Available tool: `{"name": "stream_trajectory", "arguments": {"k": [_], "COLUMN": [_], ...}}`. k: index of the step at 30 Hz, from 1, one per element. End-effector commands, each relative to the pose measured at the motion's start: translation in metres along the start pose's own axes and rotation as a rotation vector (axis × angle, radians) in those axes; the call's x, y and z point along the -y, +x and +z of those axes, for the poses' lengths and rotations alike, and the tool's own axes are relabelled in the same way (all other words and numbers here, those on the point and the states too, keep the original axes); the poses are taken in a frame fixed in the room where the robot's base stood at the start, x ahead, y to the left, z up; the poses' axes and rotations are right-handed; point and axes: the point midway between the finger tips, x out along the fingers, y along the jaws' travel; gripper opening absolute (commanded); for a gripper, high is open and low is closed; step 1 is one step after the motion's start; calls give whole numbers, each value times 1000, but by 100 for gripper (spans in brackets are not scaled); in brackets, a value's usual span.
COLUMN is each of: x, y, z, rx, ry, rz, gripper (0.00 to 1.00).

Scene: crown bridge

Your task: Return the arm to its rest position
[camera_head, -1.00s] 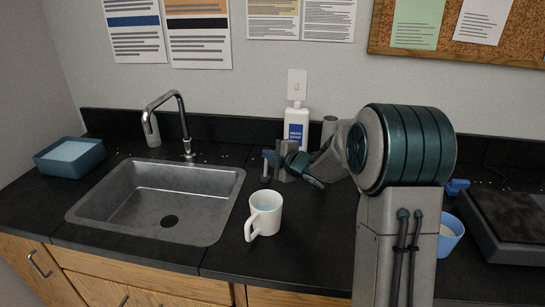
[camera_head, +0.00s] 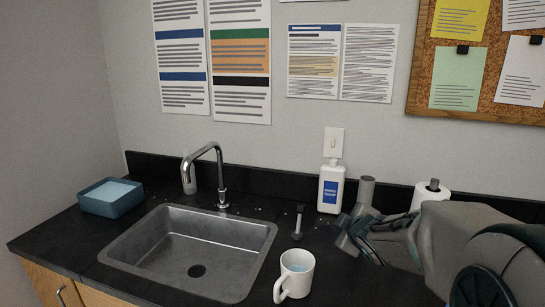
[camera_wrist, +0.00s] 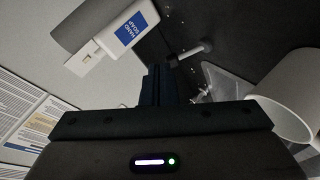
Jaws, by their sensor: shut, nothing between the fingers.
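My arm reaches in from the right in the head view, with its large upper part close to the camera. My gripper shows in the wrist view (camera_wrist: 157,75), its dark fingers together and nothing between them. In the head view the gripper end is near the soap bottle and right of the white mug, partly merged with the arm links.
A hand soap bottle (camera_head: 331,188) stands by the wall, and a paper roll (camera_head: 430,194) is behind my arm. A small upright dark object (camera_head: 298,222) stands behind the mug. The sink (camera_head: 125,252), faucet (camera_head: 221,180) and blue tub (camera_head: 111,205) are left.

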Motion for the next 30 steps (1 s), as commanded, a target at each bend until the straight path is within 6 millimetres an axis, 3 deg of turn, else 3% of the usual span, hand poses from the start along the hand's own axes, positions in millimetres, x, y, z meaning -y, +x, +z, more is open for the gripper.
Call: {"name": "stream_trajectory", "arguments": {"k": [5, 9, 18, 23, 30], "x": [26, 63, 149, 168, 170], "y": [-54, -101, -192, -213, -215], "z": [25, 40, 46, 44, 44], "rx": [237, 411, 700, 762, 773], "ry": [293, 533, 918, 987, 996], "rz": [-54, -129, -344, -403, -412], "gripper": [0, 0, 0, 0, 0]}}
